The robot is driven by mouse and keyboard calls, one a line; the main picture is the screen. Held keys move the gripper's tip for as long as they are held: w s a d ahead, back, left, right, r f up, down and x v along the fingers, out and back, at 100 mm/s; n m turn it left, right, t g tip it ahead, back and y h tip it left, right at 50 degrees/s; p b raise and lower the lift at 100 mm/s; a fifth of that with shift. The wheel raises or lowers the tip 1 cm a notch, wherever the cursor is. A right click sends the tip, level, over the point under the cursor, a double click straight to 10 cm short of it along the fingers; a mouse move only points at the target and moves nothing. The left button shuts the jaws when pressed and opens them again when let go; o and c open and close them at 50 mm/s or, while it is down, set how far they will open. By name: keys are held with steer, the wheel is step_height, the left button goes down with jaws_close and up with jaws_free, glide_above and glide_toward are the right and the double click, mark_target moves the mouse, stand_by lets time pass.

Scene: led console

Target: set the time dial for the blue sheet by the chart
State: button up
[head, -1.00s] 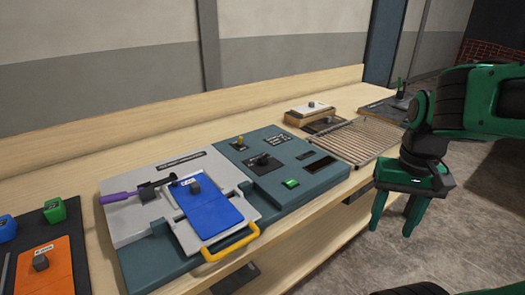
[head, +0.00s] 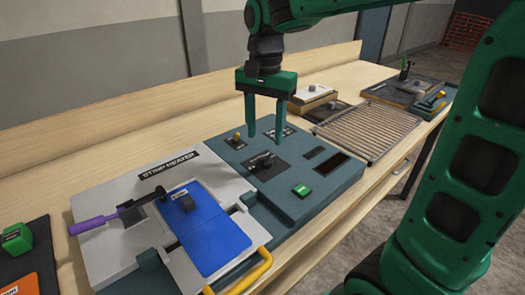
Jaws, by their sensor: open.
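The strip heater console (head: 292,205) stands on the bench, with a grey heater part (head: 100,205) at its left. The blue sheet (head: 208,230) lies flat on the grey part, with a small dark block on it. A dark dial (head: 262,160) sits on a black plate in the console's teal panel; I cannot read its marks. A small yellow knob (head: 237,138) is behind it. A small dark label plate (head: 281,132) with fine text, unreadable here, lies beside the knob. My gripper (head: 265,140) is open and empty, pointing down above the dial area, its fingers apart.
A green button (head: 302,190) and dark display windows (head: 330,163) are on the panel. A purple-handled lever (head: 110,218) and a yellow handle (head: 245,275) are on the heater. A wire rack (head: 368,128) stands to the right. Green (head: 15,238) and orange pieces lie at far left.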

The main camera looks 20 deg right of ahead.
mark_target(266, 156)
step_height(266, 156, down, 7)
steer(key=shift+d+f, duration=0.1)
steer(key=shift+d, duration=0.05)
stand_by(0.4)
steer(key=c, duration=1.1)
